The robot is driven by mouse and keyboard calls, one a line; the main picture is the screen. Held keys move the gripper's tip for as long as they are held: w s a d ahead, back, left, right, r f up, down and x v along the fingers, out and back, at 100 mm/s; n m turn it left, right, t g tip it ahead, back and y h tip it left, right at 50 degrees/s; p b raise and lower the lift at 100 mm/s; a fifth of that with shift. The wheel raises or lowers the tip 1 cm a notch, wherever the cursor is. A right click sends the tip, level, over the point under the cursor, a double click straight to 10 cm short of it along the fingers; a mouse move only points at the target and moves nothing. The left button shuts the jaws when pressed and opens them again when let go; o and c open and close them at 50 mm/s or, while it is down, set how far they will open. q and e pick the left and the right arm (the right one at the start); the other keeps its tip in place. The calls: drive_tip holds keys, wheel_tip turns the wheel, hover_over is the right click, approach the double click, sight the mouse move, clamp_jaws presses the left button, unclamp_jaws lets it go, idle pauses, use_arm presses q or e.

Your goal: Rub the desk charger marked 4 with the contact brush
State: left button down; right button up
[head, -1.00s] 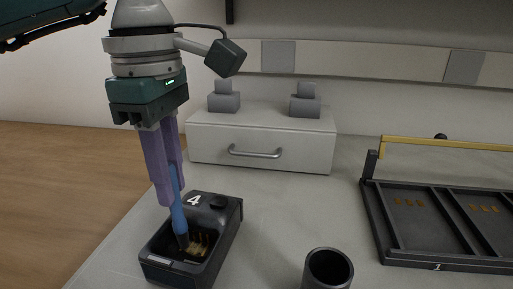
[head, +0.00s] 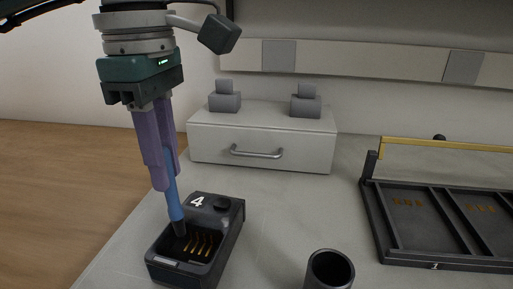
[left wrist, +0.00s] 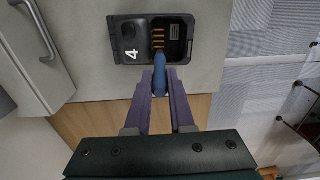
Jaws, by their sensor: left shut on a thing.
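The desk charger marked 4 (head: 229,227) is a black box on the desk, with an open well holding a row of gold contacts; it also shows in the left wrist view (left wrist: 131,28). My left gripper (head: 164,172) is above the charger, its purple fingers shut on the contact brush (head: 174,200), which has a blue handle and a dark tip. The brush is tilted and its dark end reaches into the well beside the contacts; I cannot tell whether it touches them. In the left wrist view the brush (left wrist: 159,75) points at the well. My right gripper is not in view.
A dark cup (head: 330,270) stands right of the charger. A black divided tray (head: 432,262) with a yellow bar (head: 450,145) lies at the right. A white drawer unit (head: 262,136) stands behind, with two grey blocks on top. Bare desk lies between them.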

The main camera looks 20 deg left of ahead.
use_arm(q)
drive_tip(key=shift+d+r, duration=0.1)
drive_tip(key=shift+r, duration=0.5)
drive_tip(key=shift+r+p, duration=1.85)
drive_tip(key=shift+r, duration=0.35)
